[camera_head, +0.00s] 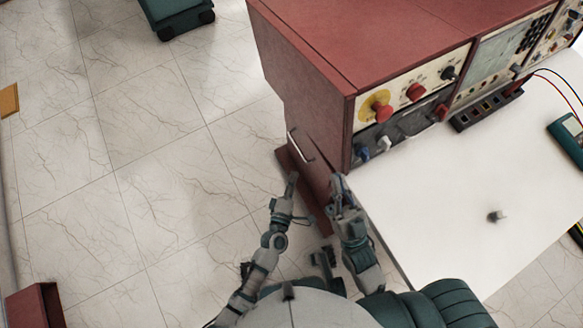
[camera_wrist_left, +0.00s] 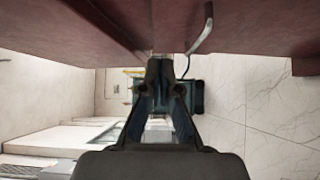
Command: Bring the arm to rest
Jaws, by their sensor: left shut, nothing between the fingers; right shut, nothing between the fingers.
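My left gripper (camera_head: 292,184) is beside the lower side of the red cabinet, at the floor side of it. In the left wrist view its fingers (camera_wrist_left: 158,68) meet at the tips, shut with nothing between them. My right gripper (camera_head: 338,184) is at the near corner of the cabinet, beside the left edge of the white tabletop. It is shut and empty. Both arms reach forward from my body, close beside each other.
The red cabinet (camera_head: 345,45) has knobs and a metal handle (camera_head: 301,146), which also shows in the left wrist view (camera_wrist_left: 204,29). The white tabletop (camera_head: 440,200) holds a small grey piece (camera_head: 497,216) and a meter (camera_head: 570,136). Open tiled floor (camera_head: 150,150) lies left.

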